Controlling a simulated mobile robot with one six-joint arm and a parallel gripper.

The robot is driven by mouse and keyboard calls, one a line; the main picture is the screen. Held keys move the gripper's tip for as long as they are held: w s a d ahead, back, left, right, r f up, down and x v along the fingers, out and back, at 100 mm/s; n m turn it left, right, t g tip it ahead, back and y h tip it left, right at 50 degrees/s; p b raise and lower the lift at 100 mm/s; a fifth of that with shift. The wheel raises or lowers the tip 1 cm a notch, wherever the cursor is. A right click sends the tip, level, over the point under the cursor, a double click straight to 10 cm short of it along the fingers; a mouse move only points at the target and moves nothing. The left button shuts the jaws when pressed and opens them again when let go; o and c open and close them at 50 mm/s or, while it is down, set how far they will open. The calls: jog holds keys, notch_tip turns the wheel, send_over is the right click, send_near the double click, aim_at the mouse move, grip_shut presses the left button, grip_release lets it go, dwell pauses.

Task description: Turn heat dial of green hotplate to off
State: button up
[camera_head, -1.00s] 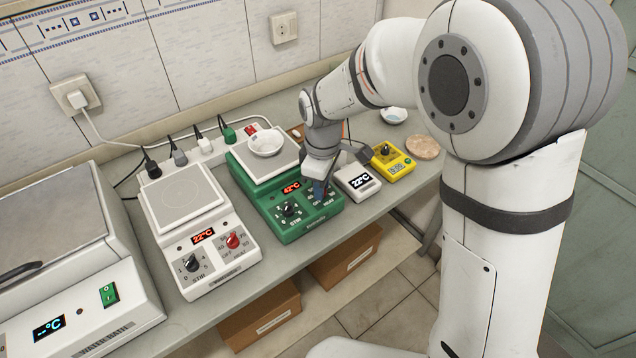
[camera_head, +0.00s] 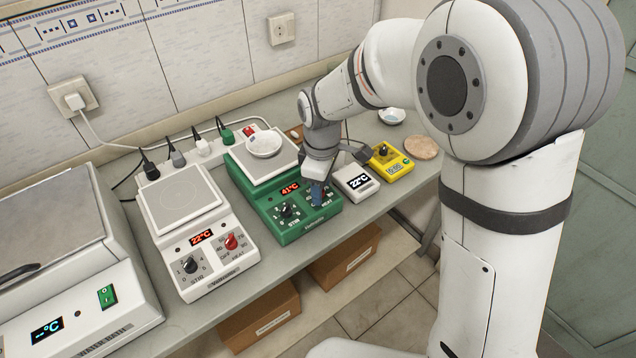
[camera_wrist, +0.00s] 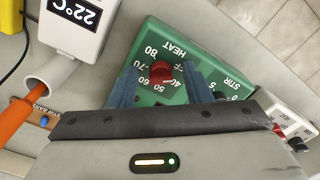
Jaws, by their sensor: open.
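The green hotplate (camera_head: 300,228) stands on the bench in the head view, its display reading 41°C. Its red heat dial (camera_wrist: 162,74) shows in the wrist view, on the green panel (camera_wrist: 152,42) marked HEAT, with numbers from 40 to 80 and a partly covered OFF mark. My gripper (camera_head: 318,192) points down over the heat side of this panel. In the wrist view its blue jaws are open, one on each side of the dial, with small gaps visible. The dial's exact pointer direction is unclear. In the head view my gripper mostly hides the dial.
The hotplate's stir dial (camera_head: 287,210) sits left of my gripper. A white dish (camera_head: 263,144) rests on its top plate. A white hotplate (camera_head: 215,245) stands to the left. A small white 22°C unit (camera_head: 356,182) and a yellow device (camera_head: 390,160) stand close on the right.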

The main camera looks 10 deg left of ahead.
jog(key=shift+r, duration=0.25)
notch_tip(320, 180, up, 7)
jog(key=shift+r, duration=0.15)
dwell(0.4)
